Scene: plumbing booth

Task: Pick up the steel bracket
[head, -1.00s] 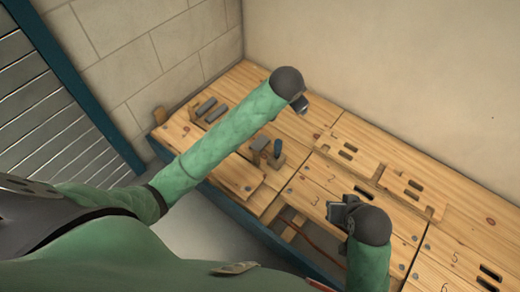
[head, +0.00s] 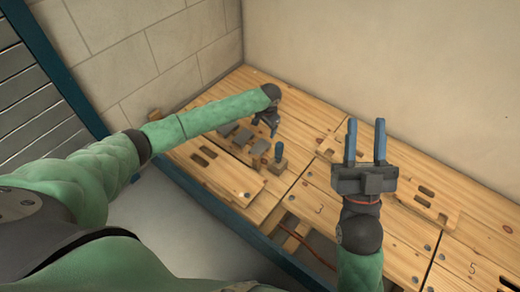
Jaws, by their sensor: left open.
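Several small dark grey metal pieces lie in a row on the wooden bench: a left piece (head: 223,131), a middle piece (head: 241,138) and a right piece (head: 259,146). I cannot tell for sure which is the steel bracket. My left gripper (head: 271,130) is open, points down and hangs just behind and to the right of the row. Nothing shows between its jaws. My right gripper (head: 365,128) has its two blue fingers apart and pointing up the picture. It is open and empty, over the right part of the bench.
Slotted wooden boards lie at the front left (head: 204,157) and the right (head: 424,200). Walls bound the bench behind and at left. The bench (head: 310,118) is bare behind the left gripper.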

